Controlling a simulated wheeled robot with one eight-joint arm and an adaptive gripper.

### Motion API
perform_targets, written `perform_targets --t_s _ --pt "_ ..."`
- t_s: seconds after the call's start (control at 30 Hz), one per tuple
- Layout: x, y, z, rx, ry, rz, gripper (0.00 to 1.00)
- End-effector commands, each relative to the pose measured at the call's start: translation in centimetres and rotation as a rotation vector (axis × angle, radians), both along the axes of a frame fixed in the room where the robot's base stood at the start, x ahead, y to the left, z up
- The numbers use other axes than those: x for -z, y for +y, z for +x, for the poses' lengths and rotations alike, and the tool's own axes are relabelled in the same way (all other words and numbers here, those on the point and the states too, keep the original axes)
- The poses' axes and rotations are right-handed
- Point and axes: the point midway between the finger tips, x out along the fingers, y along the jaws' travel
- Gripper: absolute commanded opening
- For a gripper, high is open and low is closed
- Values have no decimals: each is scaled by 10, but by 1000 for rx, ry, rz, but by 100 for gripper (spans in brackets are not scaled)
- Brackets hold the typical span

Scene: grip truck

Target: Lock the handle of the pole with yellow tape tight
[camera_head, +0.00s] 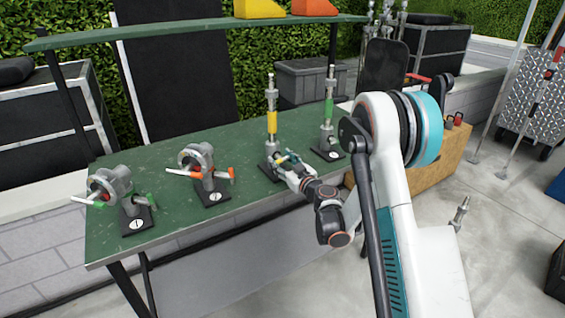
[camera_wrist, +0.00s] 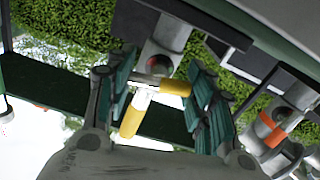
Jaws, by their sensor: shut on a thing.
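The pole with yellow tape (camera_head: 272,121) stands upright in a grey clamp on a black base on the green table. My gripper (camera_head: 290,166) reaches in from the right at the clamp's height, low on the pole. In the wrist view its two green-padded fingers (camera_wrist: 160,88) stand on either side of a yellow-ended handle (camera_wrist: 175,87), shut on it. The handle sits by a grey clamp body (camera_wrist: 160,58). A second yellow-and-white piece (camera_wrist: 135,115) shows nearer the palm. The exact finger contact is partly hidden.
A green-taped pole (camera_head: 328,110) stands upright just right. An orange-handled fixture (camera_head: 209,180) and a green-handled fixture (camera_head: 130,202) stand to the left. A green shelf (camera_head: 190,32) runs above the table (camera_head: 165,240). Its front strip is mostly clear.

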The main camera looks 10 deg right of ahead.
Motion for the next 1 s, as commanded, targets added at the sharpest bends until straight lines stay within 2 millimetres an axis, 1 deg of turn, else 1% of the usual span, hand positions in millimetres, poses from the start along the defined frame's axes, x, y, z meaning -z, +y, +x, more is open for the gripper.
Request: perform_targets --t_s 0.1,0.13,0.17,0.2,0.23,0.53,0.63,0.77,1.0 --pt "1 0 -1 -1 0 -2 25" --pt "1 0 -1 -1 0 -2 51" --pt "1 0 -1 -1 0 -2 58" --pt "1 0 -1 -1 0 -2 67" --pt "1 0 -1 -1 0 -2 70" --pt "0 0 0 0 -1 -2 70" --pt "0 -1 -4 0 -1 -2 70" --pt "0 -6 -18 1 0 -2 70" --pt "1 -18 -55 1 0 -2 70"
